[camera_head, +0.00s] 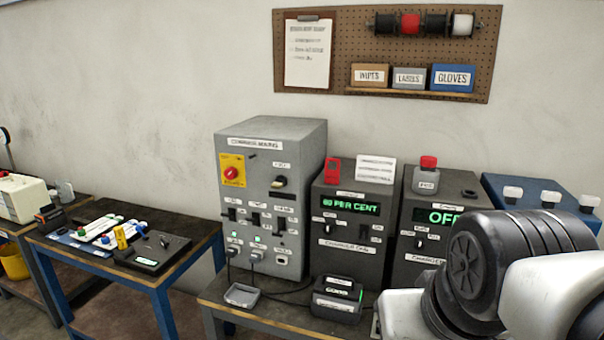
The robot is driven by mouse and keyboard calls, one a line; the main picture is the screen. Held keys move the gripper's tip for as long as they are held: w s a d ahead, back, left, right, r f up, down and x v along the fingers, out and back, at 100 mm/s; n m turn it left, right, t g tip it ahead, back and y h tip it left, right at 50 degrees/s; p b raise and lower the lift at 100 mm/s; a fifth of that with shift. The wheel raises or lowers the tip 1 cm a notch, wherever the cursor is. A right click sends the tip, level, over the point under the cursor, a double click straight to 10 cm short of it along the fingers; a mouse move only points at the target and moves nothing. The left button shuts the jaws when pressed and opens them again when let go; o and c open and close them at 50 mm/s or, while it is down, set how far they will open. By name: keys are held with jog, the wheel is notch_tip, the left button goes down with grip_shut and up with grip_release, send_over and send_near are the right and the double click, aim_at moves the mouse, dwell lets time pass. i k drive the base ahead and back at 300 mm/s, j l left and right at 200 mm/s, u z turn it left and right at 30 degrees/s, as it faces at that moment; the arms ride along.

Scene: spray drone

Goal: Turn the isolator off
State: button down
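The isolator (232,172) is a red rotary knob on a yellow plate. It sits at the upper left of the front of a tall grey cabinet (290,145) whose label seems to read "CHARGER MAINS". The knob is too small to tell its position for certain. Below it on the same front are several black switches and sockets, with green lights lit near the bottom. My arm shows at the lower right, well apart from the cabinet. My gripper is not in view.
Two dark charger units stand right of the cabinet, one reading "89 PER CENT" (350,205), the other "OFF" (440,215). A battery-like block (338,298) and small grey tray (242,295) sit in front, with cables. A blue-legged table (160,280) stands left, beyond a gap.

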aim_at(232, 172)
jog(key=i+j+u, duration=0.15)
jog(key=i+j, duration=0.7)
jog(key=k+j+u, duration=0.2)
jog(key=j, duration=0.25)
jog(key=j+u, duration=0.25)
jog(key=j, duration=0.2)
jog(key=i+l+z, duration=0.2)
jog(key=l, duration=0.2)
jog(key=l+z, duration=0.25)
jog(key=l, duration=0.2)
